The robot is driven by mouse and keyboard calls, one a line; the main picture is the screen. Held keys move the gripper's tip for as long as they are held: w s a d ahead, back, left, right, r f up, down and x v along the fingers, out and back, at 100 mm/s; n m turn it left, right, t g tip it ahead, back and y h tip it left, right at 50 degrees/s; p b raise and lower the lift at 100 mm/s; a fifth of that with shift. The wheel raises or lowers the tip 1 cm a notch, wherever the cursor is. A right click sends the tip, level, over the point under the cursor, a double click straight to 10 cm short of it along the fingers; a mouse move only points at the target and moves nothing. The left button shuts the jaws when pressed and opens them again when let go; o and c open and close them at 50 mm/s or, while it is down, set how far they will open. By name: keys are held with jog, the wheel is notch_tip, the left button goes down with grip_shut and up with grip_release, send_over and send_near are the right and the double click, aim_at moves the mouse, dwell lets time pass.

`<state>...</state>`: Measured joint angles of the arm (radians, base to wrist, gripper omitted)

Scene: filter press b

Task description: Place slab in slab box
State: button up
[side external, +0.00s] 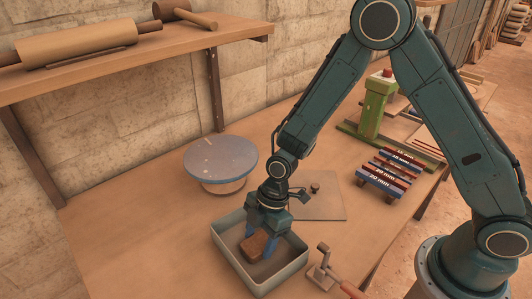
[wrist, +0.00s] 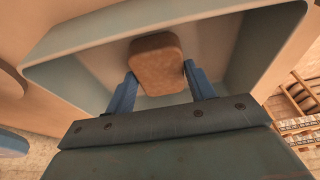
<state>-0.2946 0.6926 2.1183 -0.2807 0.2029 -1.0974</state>
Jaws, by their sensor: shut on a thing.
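The slab (side external: 256,244) is a brown block with rounded corners. My gripper (side external: 259,237) is shut on it, one blue finger on each side. The slab box (side external: 273,282) is a pale grey-green open box on the table, and the gripper and slab are within its opening in the side view. In the wrist view the slab (wrist: 157,64) sits between the blue fingers of my gripper (wrist: 160,88), with the box wall (wrist: 90,75) around it. I cannot tell whether the slab touches the box floor.
A round grey-blue wheel (side external: 220,160) stands behind the box on the left. A flat board with a knob (side external: 318,205) lies behind it. A rack of labelled strips (side external: 381,176) and a green press (side external: 373,108) stand at right. A metal tool (side external: 322,272) lies right of the box.

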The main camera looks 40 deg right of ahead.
jog(key=shift+f, duration=0.1)
jog(key=o, duration=1.2)
jog(key=shift+c, duration=0.2)
jog(key=v, duration=1.2)
jog(key=shift+r, duration=0.2)
